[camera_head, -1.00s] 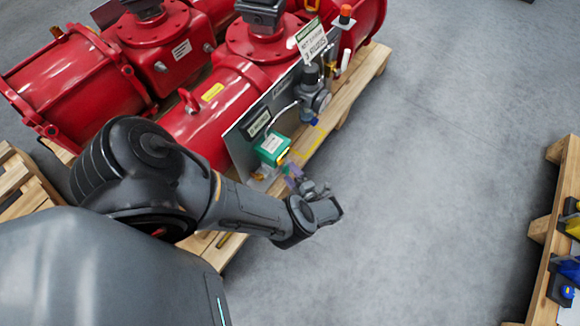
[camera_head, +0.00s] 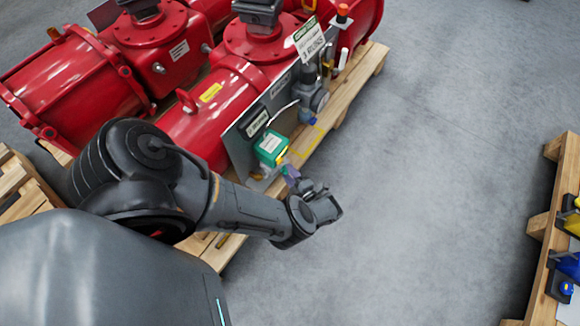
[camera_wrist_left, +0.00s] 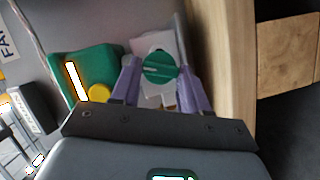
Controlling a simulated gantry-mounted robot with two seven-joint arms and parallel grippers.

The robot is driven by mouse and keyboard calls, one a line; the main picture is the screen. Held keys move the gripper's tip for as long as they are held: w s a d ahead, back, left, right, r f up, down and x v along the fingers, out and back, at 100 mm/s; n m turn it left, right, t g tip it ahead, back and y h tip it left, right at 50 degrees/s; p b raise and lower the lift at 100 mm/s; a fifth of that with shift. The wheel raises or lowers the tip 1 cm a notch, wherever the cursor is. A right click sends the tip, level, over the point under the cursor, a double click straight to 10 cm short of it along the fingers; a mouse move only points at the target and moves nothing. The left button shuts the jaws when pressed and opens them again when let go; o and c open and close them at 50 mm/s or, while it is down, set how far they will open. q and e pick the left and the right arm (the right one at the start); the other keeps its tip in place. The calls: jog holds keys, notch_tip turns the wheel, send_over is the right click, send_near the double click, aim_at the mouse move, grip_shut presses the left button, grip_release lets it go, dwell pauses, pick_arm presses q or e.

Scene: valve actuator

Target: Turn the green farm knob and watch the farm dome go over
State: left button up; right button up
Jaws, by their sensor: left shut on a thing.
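The green knob (camera_wrist_left: 160,69) is round with a pale line across its face, and shows in the left wrist view. My left gripper (camera_head: 291,174) has its purple fingers on either side of the knob and is shut on it. In the head view the fingers hide the knob. A green box (camera_head: 271,148) with a white label stands on the panel beside the gripper; it also shows in the left wrist view (camera_wrist_left: 88,66). I cannot tell which part is the farm dome. My right gripper is not in view.
Large red actuator cylinders (camera_head: 215,98) lie on a wooden pallet (camera_head: 358,79) behind the grey panel (camera_head: 240,150). A grey fitting (camera_head: 313,95) and a white sign (camera_head: 309,40) are farther along. Another wooden stand (camera_head: 547,240) is at the right. The grey floor between is clear.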

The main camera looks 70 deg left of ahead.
pick_arm(q)
jog(key=m+g+h, duration=0.1)
jog(key=m, duration=0.2)
jog(key=m+g+h, duration=0.1)
jog(key=m+h, duration=0.1)
jog(key=m, duration=0.1)
jog(key=m+g+h, duration=0.1)
jog(key=m, duration=0.2)
jog(key=shift+w+a+r+g+h, duration=0.1)
jog(key=shift+w+a+g+h, duration=0.1)
jog(key=shift+w+g+h, duration=0.15)
dwell(0.3)
jog(key=shift+m, duration=0.3)
jog(key=o, duration=1.1)
jog(key=shift+r, duration=0.1)
jog(key=shift+c, duration=0.2)
